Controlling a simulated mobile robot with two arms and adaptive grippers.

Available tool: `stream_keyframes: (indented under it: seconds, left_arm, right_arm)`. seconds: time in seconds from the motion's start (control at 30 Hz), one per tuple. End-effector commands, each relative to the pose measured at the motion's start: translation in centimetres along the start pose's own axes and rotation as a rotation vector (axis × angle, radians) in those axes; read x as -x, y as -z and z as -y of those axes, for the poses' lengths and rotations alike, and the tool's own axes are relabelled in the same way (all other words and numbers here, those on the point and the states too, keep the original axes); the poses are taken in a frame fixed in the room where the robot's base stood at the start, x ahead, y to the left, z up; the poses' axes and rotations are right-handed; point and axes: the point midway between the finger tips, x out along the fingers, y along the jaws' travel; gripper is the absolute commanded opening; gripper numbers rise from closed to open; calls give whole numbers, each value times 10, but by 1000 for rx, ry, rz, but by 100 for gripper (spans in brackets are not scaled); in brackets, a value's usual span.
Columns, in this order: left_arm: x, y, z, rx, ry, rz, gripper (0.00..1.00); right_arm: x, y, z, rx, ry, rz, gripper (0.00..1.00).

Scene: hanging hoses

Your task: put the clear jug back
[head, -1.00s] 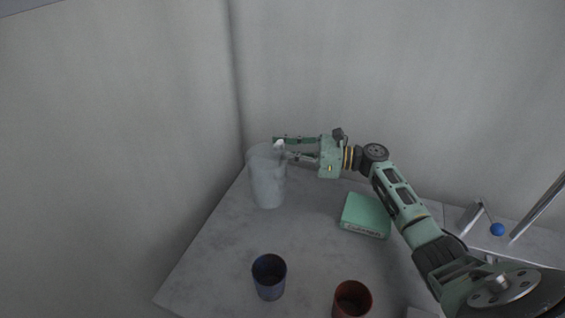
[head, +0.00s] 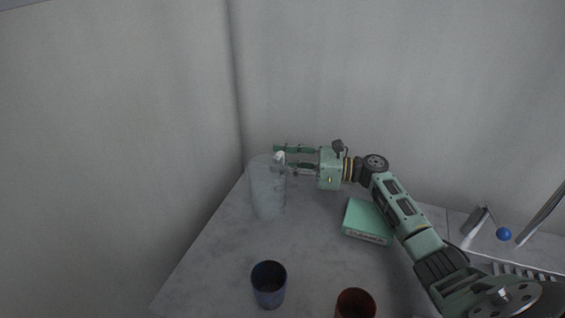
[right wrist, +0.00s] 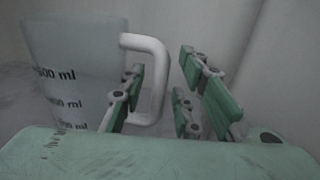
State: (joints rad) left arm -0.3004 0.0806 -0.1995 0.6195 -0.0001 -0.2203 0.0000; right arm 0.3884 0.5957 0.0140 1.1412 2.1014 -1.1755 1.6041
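The clear jug (head: 267,192) stands upright on the grey table, near the left wall corner. My right gripper (head: 281,157) is open at the jug's handle, on its upper right side. In the right wrist view, the jug (right wrist: 72,75) shows volume marks, and its white handle (right wrist: 157,85) lies between the spread fingers. One finger is inside or just behind the handle loop; I cannot tell whether it touches. My left gripper is out of view.
A green box (head: 367,221) lies on the table below my right forearm. A dark blue cup (head: 269,286) and a dark red cup (head: 355,304) stand near the front. A blue ball (head: 504,234) is at the right. The table's middle is clear.

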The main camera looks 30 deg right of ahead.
Motion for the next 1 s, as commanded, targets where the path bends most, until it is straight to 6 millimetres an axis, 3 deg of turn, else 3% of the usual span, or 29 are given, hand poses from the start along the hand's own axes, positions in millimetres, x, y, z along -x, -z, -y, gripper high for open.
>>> stream_keyframes:
  seconds: [0.17, 0.63, 0.8, 1.0]
  left_arm:
    - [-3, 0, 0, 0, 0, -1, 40]
    - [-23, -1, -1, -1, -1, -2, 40]
    - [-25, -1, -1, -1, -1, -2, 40]
    - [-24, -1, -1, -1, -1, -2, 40]
  right_arm:
    - [12, 1, 0, 0, 2, -1, 30]
    - [104, 1, 0, 0, 2, -2, 30]
    - [118, 0, 0, 0, 1, 0, 30]
    - [121, -2, 0, 0, 1, 1, 30]
